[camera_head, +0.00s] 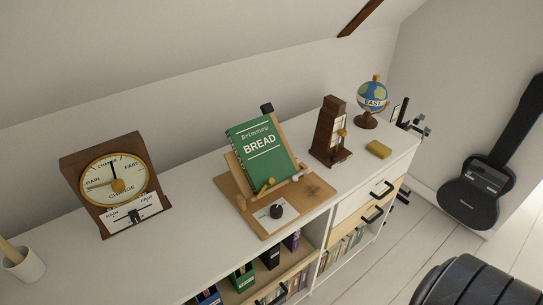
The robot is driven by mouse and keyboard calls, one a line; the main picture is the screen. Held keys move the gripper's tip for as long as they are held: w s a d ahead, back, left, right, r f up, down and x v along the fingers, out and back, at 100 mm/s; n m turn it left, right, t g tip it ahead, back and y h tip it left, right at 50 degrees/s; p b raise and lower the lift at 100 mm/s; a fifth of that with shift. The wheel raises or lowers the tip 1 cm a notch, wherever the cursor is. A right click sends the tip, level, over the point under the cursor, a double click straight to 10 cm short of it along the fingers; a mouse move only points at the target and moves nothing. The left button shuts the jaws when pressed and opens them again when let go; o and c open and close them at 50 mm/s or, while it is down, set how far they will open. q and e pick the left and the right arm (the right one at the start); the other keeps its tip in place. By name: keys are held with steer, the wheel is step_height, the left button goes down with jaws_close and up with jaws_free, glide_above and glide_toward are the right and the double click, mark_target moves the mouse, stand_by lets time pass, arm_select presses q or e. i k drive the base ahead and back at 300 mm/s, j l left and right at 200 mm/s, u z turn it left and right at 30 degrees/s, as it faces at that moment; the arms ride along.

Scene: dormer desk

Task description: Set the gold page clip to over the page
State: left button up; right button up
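A green book (261,148) titled "Brimmow BREAD" leans closed-looking on a wooden book stand (233,190) on the white desk top. A gold page clip (264,187) sits low at the front of the stand, by the book's lower left edge. A second, paler clip-like piece (297,178) is by the lower right edge. The clips are small, so their exact position against the page is hard to tell. A white card (287,216) with a black knob (276,212) lies on the stand's base. Neither of my grippers can be made out in the head view.
A barometer-like dial (115,183) stands at left; a wooden metronome-like device (329,137), yellow block (378,149) and globe (372,97) stand at right. A white cup (22,263) is at far left. The desk is clear between dial and stand.

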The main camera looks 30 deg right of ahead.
mark_target(270, 182)
steer(key=l+z, duration=0.1)
steer(key=z, duration=0.35)
steer(key=l+z, duration=0.1)
steer(key=z, duration=0.35)
steer(key=i+j, duration=0.05)
